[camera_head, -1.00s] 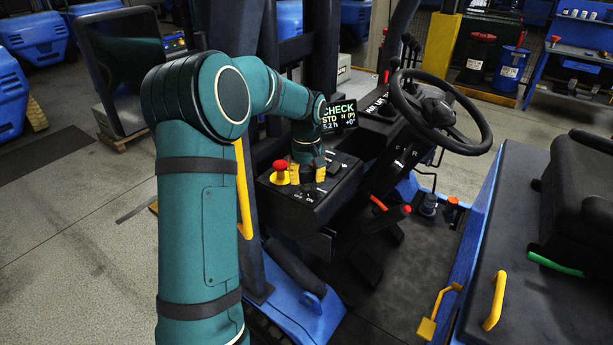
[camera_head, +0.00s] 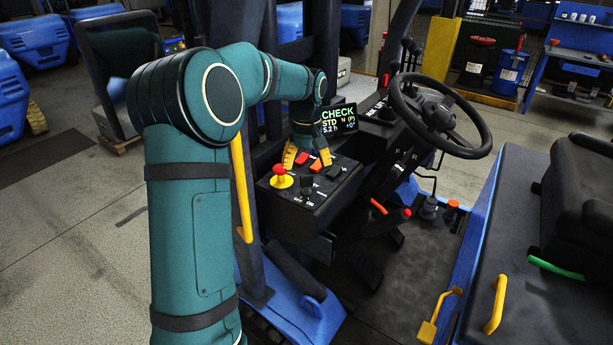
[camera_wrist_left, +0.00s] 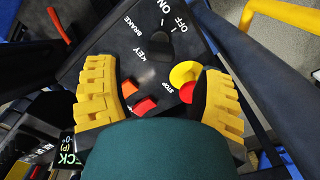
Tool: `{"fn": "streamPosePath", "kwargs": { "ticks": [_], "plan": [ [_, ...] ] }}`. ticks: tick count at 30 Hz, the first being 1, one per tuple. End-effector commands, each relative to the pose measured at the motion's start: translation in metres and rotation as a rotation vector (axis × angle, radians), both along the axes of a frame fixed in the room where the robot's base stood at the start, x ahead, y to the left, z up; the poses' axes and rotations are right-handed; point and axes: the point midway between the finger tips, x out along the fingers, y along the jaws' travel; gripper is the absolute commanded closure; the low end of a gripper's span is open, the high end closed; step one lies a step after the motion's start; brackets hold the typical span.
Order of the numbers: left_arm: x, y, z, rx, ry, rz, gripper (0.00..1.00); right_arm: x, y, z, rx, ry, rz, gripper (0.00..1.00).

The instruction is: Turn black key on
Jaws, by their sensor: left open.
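The black key (camera_wrist_left: 158,46) sits on the dark control panel (camera_wrist_left: 112,40), near the KEY, ON and OFF lettering in the left wrist view. Against the dark panel I cannot tell which mark it points to. In the head view the panel (camera_head: 322,192) lies beside the steering column. My left gripper (camera_head: 307,157) is over the panel's far part, with its yellow fingers spread and nothing between them. In the left wrist view the fingers (camera_wrist_left: 160,105) frame the switches, and the key lies beyond them, not gripped. My right gripper is not in view.
A red stop button (camera_head: 279,170) on a yellow base stands at the panel's left corner, close to a finger. Red-orange switches (camera_head: 317,165) lie under the gripper. A display (camera_head: 339,119) reading CHECK stands behind. The steering wheel (camera_head: 437,112) is to the right.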

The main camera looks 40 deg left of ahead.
Motion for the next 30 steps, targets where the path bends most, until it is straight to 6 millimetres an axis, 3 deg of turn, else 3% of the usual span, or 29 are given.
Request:
{"fn": "streamPosePath", "kwargs": {
  "ticks": [6, 12, 30],
  "plan": [
    [0.001, 0.000, 0.041, 0.001, -0.002, 0.000, 0.31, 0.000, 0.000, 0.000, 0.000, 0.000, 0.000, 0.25],
    [0.000, 0.000, 0.060, 0.000, 0.000, 0.000, 0.31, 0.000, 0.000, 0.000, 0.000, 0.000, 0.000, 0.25],
    [0.000, 0.000, 0.063, 0.000, 0.001, 0.000, 0.31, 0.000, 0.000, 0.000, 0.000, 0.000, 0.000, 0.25]
  ]
}}
